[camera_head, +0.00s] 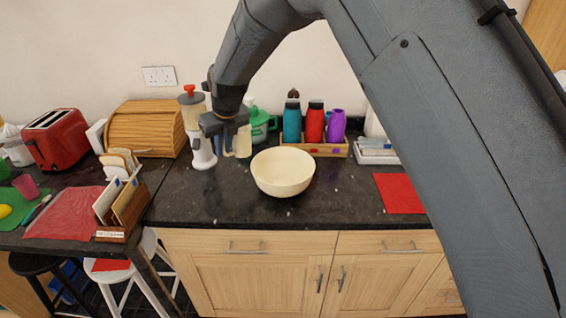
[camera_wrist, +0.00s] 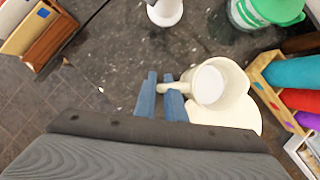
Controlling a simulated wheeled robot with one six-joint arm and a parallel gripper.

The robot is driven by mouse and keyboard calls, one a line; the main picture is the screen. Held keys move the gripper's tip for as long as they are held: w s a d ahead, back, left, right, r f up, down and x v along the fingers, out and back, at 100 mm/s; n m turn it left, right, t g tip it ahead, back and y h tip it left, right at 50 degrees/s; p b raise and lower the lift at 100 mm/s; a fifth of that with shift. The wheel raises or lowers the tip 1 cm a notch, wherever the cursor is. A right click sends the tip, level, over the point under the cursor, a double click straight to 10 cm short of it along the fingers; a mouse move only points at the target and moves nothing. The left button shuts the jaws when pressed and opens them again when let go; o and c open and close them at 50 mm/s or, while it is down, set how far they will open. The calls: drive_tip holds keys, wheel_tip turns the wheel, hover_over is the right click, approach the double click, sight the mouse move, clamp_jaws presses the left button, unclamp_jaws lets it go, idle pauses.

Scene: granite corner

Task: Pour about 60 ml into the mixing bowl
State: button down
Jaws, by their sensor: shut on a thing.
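My gripper (camera_wrist: 163,88) has its blue fingers shut on the handle of a cream jug (camera_wrist: 237,79). A round white surface, apparently its contents, shows inside the jug. In the head view the jug (camera_head: 243,142) hangs under my gripper (camera_head: 226,142), partly hidden by it, and looks about upright. The cream mixing bowl (camera_head: 283,172) stands on the dark counter, just right of and nearer than the jug. In the wrist view the bowl (camera_wrist: 240,118) is partly covered by the jug. The inside of the bowl that shows looks plain, with no liquid visible.
Behind are a green-and-white container (camera_head: 261,122) and a wooden rack (camera_head: 318,149) of coloured bottles. A letter rack (camera_head: 121,207) is at left. Counter right of the bowl is clear up to a red mat (camera_head: 399,193).

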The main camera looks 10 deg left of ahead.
drive_tip(key=shift+w+d+r, duration=0.1)
drive_tip(key=shift+d+r, duration=0.1)
drive_tip(key=shift+d, duration=0.05)
drive_tip(key=d+r+m+y+b, duration=0.1)
drive_tip(key=d+y+b, duration=0.5)
drive_tip(key=y+b, duration=0.3)
drive_tip(key=shift+w+d+r+t+y+b, duration=0.2)
drive_tip(key=shift+r+t+y+b, duration=0.15)
drive_tip(key=shift+b, duration=0.8)
drive_tip(key=shift+r+b, duration=0.1)
drive_tip(key=shift+b, duration=0.25)
drive_tip(key=shift+s+d+r+y+b, duration=0.1)
drive_tip(key=shift+d+r+y+b, duration=0.1)
drive_tip(key=shift+y+b, duration=0.45)
